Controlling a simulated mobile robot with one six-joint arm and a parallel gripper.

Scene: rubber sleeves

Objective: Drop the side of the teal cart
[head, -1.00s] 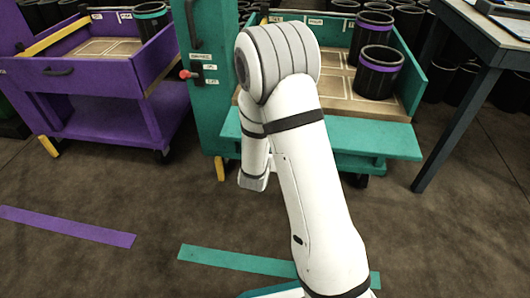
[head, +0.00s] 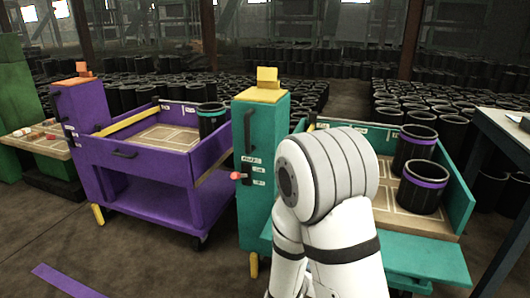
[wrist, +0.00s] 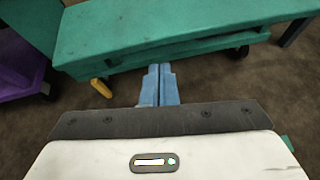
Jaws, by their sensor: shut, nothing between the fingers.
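The teal cart (head: 461,200) stands right of centre in the head view, partly behind my arm. Its tan tray floor shows to the near edge, with no upright near wall visible there; my arm hides the rest of that side. A wide teal board (head: 428,262) lies low along the near side. A teal post (head: 262,130) at the cart's left end carries a red-knobbed lever (head: 237,176) and small labels. Teal surfaces (wrist: 180,30) also fill the top of the wrist view. My gripper (wrist: 158,70) is shut and empty, just below the teal edge in that picture; the head view does not show it.
Two black sleeves with purple bands (head: 424,188) stand in the teal cart's tray. A purple cart (head: 135,165) with a raised, handled side stands to the left. A grey table (head: 505,140) is at the right. Many black sleeves fill the background.

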